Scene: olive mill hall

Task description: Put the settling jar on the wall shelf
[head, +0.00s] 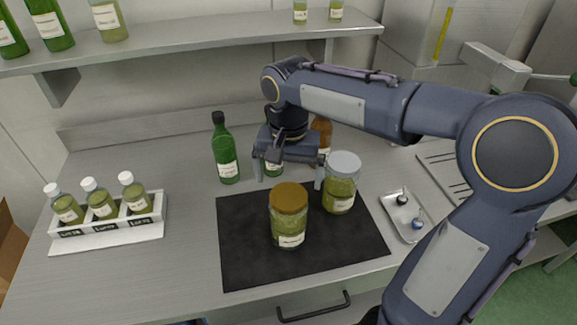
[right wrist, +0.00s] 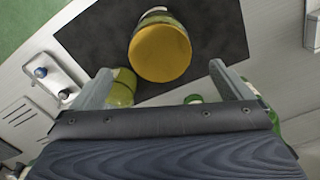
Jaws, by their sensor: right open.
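Two jars of greenish contents stand upright on a black mat (head: 240,265); their labels are too small to read, so I cannot tell which is the settling jar. One jar (head: 289,225) has a brown-gold lid; the other jar (head: 341,185), behind and to the right, has a pale grey lid. My right gripper (head: 289,176) is open and empty, pointing down above and behind the gold-lidded jar. In the right wrist view the gold lid (right wrist: 160,53) lies ahead between the fingers, and the other jar (right wrist: 122,90) is beside one finger. The wall shelf (head: 200,38) runs along the back. My left gripper is out of view.
Bottles stand on the shelf's left part and right end, with free room between. Green bottles (head: 226,155) and a brown one (head: 322,130) stand behind the mat. A white rack (head: 110,235) of small bottles is at left, a small tray (head: 410,228) at right.

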